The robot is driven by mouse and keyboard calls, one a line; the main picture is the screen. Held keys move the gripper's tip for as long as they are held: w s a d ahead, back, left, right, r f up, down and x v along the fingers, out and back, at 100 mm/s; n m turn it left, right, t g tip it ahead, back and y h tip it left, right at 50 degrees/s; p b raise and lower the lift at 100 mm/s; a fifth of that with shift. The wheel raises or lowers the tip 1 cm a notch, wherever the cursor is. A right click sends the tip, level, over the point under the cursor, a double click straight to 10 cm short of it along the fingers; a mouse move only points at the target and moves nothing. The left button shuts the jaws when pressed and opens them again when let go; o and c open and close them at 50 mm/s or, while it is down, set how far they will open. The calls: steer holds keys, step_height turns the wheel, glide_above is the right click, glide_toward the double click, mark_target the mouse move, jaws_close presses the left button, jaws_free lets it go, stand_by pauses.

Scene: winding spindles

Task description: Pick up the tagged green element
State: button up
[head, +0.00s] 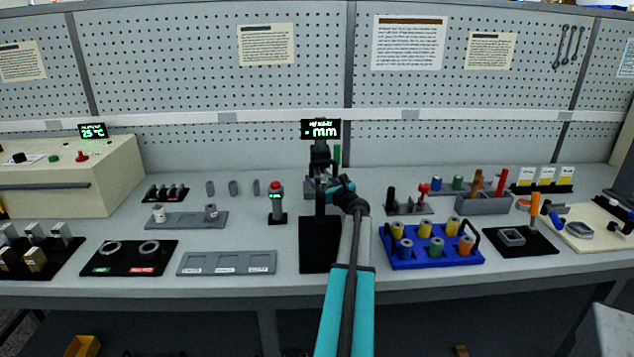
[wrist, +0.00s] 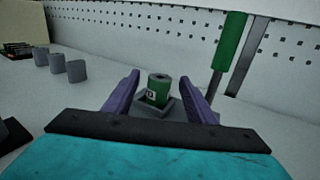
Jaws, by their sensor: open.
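The green element (wrist: 158,90) is a small upright cylinder with a dark hole in its top and a white tag with a dark mark on its side. It sits in a grey square holder (wrist: 174,109) in the wrist view. My gripper (wrist: 160,76) is open, with its purple fingers to the left and right of the element and small gaps on both sides. In the head view my arm and the dark gauge hide the element.
A green bar (wrist: 229,42) stands close on the right. Several grey posts (wrist: 56,62) are at the left. In the head view, the gauge display (head: 320,129) rises behind my wrist, and a blue tray (head: 408,264) of coloured spools lies to the right.

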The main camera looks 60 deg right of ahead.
steer(key=shift+p+x, duration=0.55)
steer(key=shift+x, duration=2.65)
steer(key=shift+c, duration=0.2)
steer(key=c, duration=1.2)
steer(key=shift+r, duration=0.1)
